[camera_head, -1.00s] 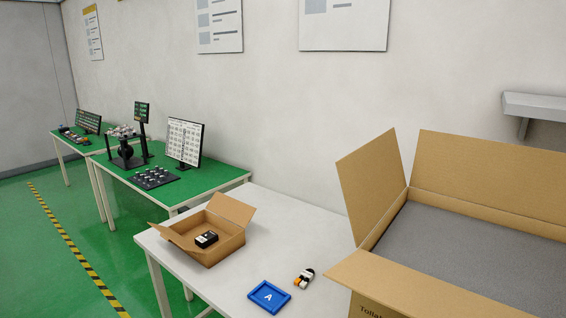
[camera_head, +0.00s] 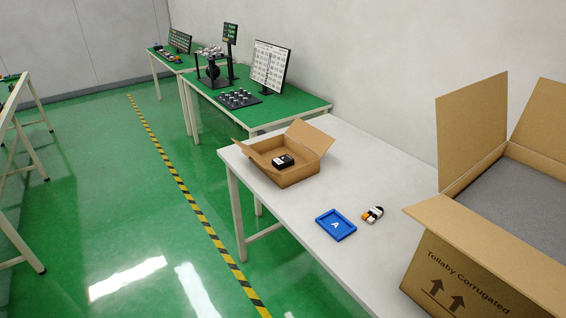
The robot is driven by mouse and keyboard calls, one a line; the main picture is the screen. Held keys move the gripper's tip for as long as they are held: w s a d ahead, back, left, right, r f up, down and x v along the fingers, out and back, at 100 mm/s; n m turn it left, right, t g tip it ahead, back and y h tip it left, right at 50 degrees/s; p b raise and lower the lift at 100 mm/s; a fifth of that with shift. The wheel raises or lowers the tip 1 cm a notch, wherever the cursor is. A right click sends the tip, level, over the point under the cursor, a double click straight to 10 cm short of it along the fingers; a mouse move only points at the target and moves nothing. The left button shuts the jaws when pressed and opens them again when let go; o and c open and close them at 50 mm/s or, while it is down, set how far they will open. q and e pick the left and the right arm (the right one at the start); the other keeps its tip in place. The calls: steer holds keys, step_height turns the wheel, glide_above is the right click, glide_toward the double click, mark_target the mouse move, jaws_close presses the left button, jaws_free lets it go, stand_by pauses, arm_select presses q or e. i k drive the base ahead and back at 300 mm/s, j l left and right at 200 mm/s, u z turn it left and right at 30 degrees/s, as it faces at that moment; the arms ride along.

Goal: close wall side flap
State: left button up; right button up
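A large open cardboard box (camera_head: 455,270) stands on the right end of the white table. Its wall-side flap (camera_head: 545,125) stands up, cut off by the right edge of the view. Another flap (camera_head: 472,130) stands up at its left end, and the near flap (camera_head: 480,235) is folded outward. Grey material (camera_head: 520,195) fills the inside. A small open carton (camera_head: 290,177) sits further left on the table with a black item (camera_head: 283,161) inside. Its wall-side flap (camera_head: 310,136) is raised and leans outward. Neither of my grippers is in view.
A blue tray (camera_head: 336,225) marked A and a small white, orange and black item (camera_head: 373,214) lie on the white table (camera_head: 290,222) between the boxes. Green-topped tables (camera_head: 300,102) with equipment stand beyond. Green floor on the left is open, crossed by a yellow-black stripe (camera_head: 185,195).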

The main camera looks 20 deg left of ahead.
mark_target(317, 143)
steer(key=i+j, duration=0.15)
steer(key=j, duration=0.25)
steer(key=i+j+z, duration=0.1)
steer(key=j, duration=0.3)
steer(key=i+j+z, duration=0.2)
steer(key=j+z, duration=0.15)
steer(key=j, duration=0.55)
steer(key=j+z, duration=0.3)
steer(key=j, duration=0.6)
steer(key=j+z, duration=0.35)
steer(key=j, duration=0.6)
